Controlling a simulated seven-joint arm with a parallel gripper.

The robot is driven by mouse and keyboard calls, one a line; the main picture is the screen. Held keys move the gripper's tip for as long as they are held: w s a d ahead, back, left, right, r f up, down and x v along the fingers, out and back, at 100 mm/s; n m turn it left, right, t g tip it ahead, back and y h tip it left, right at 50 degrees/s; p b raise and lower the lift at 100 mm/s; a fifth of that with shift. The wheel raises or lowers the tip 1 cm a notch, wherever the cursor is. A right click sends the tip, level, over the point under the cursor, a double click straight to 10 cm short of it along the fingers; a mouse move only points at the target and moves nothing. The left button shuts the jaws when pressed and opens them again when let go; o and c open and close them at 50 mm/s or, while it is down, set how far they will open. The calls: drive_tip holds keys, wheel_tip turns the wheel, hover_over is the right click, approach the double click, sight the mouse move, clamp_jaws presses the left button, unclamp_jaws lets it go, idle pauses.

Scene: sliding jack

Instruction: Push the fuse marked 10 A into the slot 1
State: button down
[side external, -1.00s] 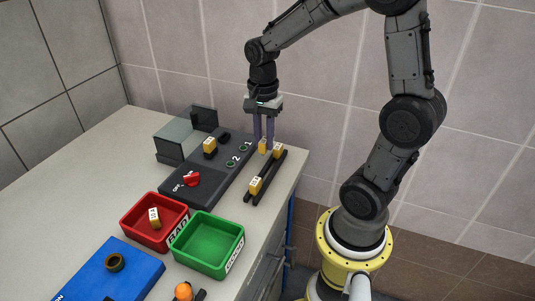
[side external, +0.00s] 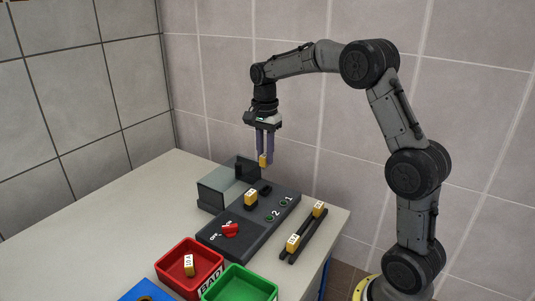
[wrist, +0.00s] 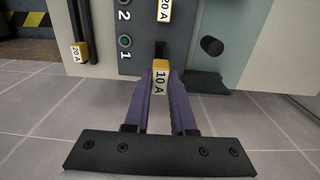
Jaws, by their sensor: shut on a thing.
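My gripper (side external: 264,158) is shut on a yellow fuse (side external: 263,161) and holds it in the air above the far end of the dark fuse panel (side external: 262,225). In the wrist view the held fuse (wrist: 160,78) reads 10 A and sits between the purple fingers (wrist: 160,90). Slot 1 (wrist: 159,48) shows as a dark opening just beyond it, beside the green lamp marked 1 (wrist: 125,41). The fuse is apart from the panel in the side view. Another yellow fuse (side external: 250,198), marked 20 A in the wrist view (wrist: 165,9), stands in the row of number 2.
A clear-sided cover (side external: 212,195) stands along the panel's far left side. A black knob (wrist: 211,46) is near slot 1. A red switch (side external: 230,230) is at OFF. A rack (side external: 306,233) holds two fuses. A red BAD bin (side external: 172,268) holds one fuse; a green bin (side external: 240,285) is beside it.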

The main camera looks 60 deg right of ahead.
sight(265, 155)
drive_tip(key=shift+f, duration=2.85)
drive_tip(key=shift+f, duration=1.3)
drive_tip(key=c, duration=0.7)
unclamp_jaws()
drive_tip(key=shift+r, duration=0.1)
wheel_tip(265, 155, up, 14)
drive_tip(key=shift+f, duration=0.2)
